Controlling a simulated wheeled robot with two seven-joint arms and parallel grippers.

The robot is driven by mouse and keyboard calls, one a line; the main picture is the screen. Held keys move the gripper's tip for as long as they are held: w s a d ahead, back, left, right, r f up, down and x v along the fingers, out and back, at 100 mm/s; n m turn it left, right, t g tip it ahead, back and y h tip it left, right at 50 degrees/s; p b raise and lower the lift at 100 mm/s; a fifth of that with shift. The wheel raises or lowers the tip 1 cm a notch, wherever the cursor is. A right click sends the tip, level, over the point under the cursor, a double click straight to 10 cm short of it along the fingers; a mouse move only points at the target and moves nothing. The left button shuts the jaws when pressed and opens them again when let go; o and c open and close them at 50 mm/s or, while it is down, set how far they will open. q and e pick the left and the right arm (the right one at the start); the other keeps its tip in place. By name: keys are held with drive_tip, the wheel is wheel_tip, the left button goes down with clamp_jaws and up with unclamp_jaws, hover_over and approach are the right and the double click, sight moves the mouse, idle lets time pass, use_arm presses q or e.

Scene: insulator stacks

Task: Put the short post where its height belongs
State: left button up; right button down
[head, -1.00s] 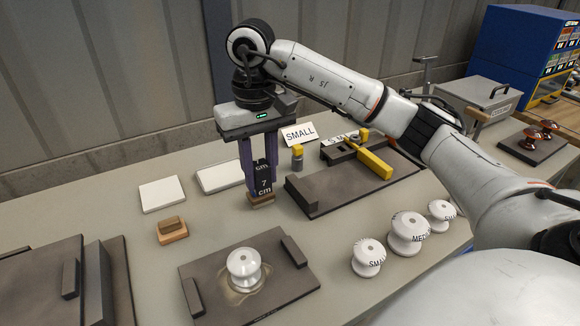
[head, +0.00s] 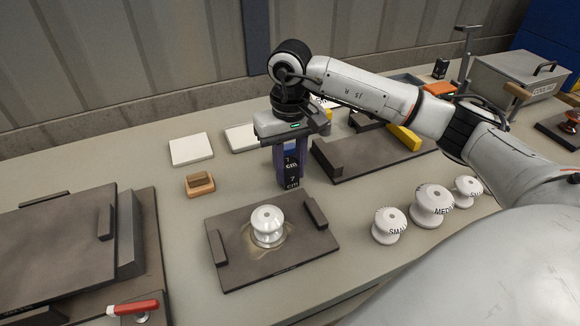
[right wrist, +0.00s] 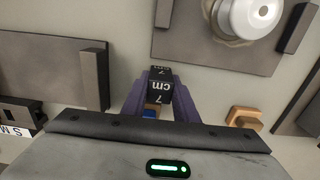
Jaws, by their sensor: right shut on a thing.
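The short post is a black block marked "7 cm" (head: 291,168). My right gripper (head: 290,170) is shut on it and holds it upright above the table, behind the plate with the white spool. In the right wrist view the post (right wrist: 160,85) sits between the purple fingers, with a blue patch and a bit of brown behind it. A small wooden holder (head: 200,184) stands on the table to the left, and it also shows in the right wrist view (right wrist: 245,118). My left gripper is out of view.
A dark plate (head: 232,277) bears a white spool (head: 268,225). Several labelled white spools (head: 389,226) stand at right. A dark fixture (head: 345,166) with a yellow bar lies behind them. White tiles (head: 191,149) lie at the back. A red-handled tool (head: 132,308) is at front left.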

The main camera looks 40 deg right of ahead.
drive_tip(key=c, duration=1.4)
unclamp_jaws()
drive_tip(key=shift+f, duration=0.15)
